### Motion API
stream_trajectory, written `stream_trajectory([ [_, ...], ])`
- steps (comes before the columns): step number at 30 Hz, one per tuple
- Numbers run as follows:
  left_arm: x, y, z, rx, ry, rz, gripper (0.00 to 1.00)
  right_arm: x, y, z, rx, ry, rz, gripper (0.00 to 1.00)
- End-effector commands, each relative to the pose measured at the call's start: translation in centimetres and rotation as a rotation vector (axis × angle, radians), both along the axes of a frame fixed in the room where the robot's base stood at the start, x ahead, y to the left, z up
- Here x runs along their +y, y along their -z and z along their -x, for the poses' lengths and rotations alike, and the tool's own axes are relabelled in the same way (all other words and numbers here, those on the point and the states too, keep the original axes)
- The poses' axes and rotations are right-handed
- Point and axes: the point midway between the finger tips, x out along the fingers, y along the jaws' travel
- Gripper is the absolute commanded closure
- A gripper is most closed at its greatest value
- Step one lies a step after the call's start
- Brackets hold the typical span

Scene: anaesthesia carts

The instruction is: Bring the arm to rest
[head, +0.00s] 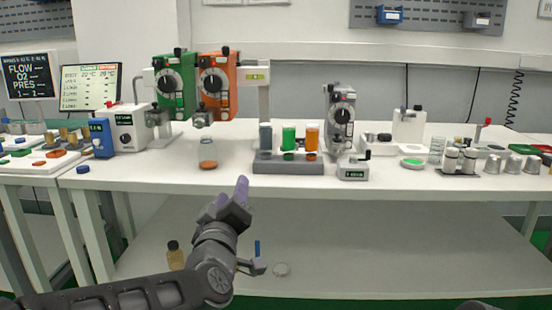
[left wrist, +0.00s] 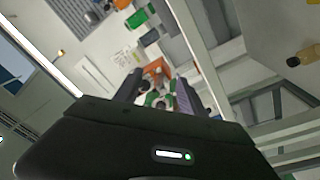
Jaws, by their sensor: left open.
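My left gripper (head: 232,198) is in front of the workbench, below the level of its top, with its purple-padded fingers pointing up. It is open and I see nothing held in it. Its dark arm comes in from the lower left. In the left wrist view the two fingers of the gripper (left wrist: 160,92) stand apart, with orange and green items showing beyond the gap. My right gripper does not show; only a small dark piece is at the bottom edge of the head view.
The white workbench top (head: 220,178) carries a green vaporizer (head: 175,85), an orange vaporizer (head: 216,85), a grey dosing unit (head: 340,120) and a grey rack (head: 288,167) of coloured bottles. A brown bottle (head: 175,256) stands on the lower shelf (head: 400,255), whose right side is clear.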

Motion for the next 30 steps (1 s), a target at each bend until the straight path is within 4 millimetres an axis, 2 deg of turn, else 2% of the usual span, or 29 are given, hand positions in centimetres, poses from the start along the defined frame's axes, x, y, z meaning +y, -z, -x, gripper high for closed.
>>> stream_trajectory([
  [1,-0.6,1.8,-0.2,0.031,0.021,-0.025,0.52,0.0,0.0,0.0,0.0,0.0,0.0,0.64],
  [5,-2.2,6.8,-0.5,0.119,0.083,-0.097,0.52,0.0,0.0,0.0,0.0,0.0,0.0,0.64],
  [8,-3.3,12.3,-0.3,0.215,0.139,-0.161,0.52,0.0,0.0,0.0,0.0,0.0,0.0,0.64],
  [11,-4.1,19.5,0.5,0.345,0.208,-0.235,0.52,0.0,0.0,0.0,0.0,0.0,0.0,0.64],
  [12,-4.3,22.8,1.2,0.406,0.239,-0.264,0.52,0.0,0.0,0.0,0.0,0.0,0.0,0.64],
  [14,-4.4,27.7,2.6,0.498,0.285,-0.305,0.52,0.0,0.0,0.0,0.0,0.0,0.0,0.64],
  [15,-4.4,30.8,3.8,0.56,0.316,-0.328,0.52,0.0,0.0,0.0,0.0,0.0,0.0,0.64],
  [17,-4.2,35.4,5.9,0.655,0.362,-0.358,0.52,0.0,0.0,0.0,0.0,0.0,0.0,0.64],
  [18,-4.1,38.4,7.5,0.719,0.394,-0.375,0.52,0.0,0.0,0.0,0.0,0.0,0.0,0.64],
  [21,-3.4,45.2,12.2,0.878,0.468,-0.403,0.52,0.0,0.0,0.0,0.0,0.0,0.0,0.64],
  [24,-2.7,50.5,17.2,1.021,0.535,-0.411,0.52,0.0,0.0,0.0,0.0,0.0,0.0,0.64],
  [27,-2.1,54.4,21.9,1.141,0.59,-0.404,0.52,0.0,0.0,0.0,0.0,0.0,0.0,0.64],
  [30,-1.5,57.3,26.1,1.241,0.627,-0.385,0.52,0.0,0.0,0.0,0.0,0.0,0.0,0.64],
])
